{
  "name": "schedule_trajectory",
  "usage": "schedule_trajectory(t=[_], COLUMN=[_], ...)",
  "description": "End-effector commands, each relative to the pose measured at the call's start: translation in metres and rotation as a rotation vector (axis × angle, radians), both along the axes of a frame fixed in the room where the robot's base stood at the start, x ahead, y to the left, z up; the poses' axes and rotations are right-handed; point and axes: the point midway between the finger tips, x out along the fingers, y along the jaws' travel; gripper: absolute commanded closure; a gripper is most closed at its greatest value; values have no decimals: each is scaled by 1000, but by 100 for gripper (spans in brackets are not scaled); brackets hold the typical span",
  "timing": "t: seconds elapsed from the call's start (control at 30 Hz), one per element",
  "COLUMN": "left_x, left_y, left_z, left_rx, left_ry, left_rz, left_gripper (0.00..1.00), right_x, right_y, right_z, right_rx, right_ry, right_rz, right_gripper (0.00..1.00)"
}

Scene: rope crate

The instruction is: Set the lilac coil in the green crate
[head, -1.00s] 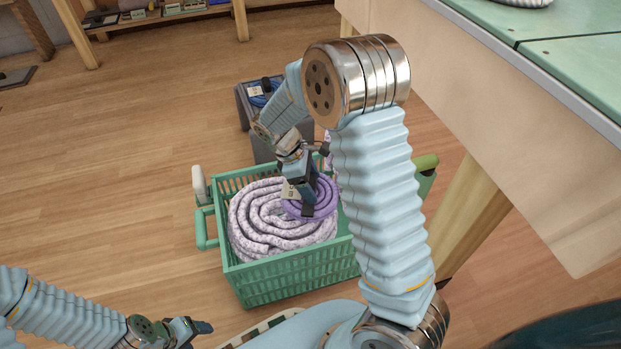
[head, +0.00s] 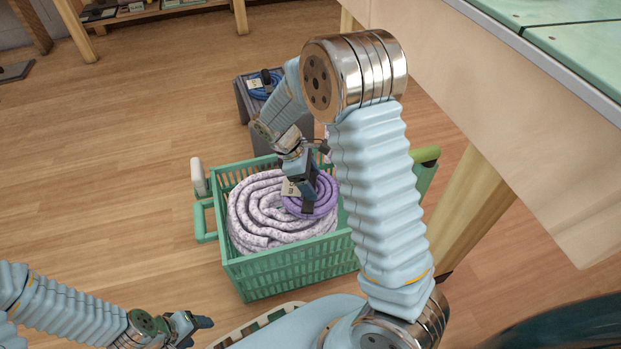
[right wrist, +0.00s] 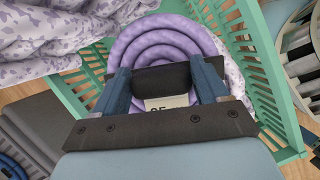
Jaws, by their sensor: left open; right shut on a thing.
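The green crate (head: 290,274) stands on the wooden floor in the middle of the head view. A thick coil of white rope with lilac speckles (head: 250,222) lies inside it. The smaller lilac coil (head: 325,199) is at the crate's right part, over the speckled coil; whether it touches is unclear. My right gripper (head: 307,203) is shut on the lilac coil from above. The right wrist view shows the lilac coil (right wrist: 160,42) and a pale tag (right wrist: 168,103) between the fingers. My left gripper (head: 203,328) is open and empty at the lower left.
A grey bin (head: 243,103) with a blue coil (head: 262,88) stands behind the crate. A table with a green top (head: 580,50) and a wooden leg (head: 470,205) is at the right. A shelf (head: 165,16) is at the far left. The floor left of the crate is clear.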

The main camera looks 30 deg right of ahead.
Motion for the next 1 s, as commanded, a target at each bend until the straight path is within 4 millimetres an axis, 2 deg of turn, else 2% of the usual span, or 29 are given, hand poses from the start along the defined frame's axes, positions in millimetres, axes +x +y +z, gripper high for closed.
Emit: schedule_trajectory(t=[0.27,0.3,0.47,0.83,1.0], left_x=[0,0,0,0,0], left_y=[0,0,0,0,0], left_z=[-3,-3,-2,-2,3], left_rx=[0,0,0,0,0], left_ry=[0,0,0,-1,-1], left_rz=[0,0,0,0,0], left_gripper=[37,37,37,37,37], right_x=[0,0,0,0,4], right_y=[0,0,0,0,5], right_z=[-4,-4,-4,-4,11], right_rx=[0,0,0,0,0], right_ry=[0,0,0,0,-1], right_rz=[0,0,0,0,0], right_gripper=[69,25,0,0,0])
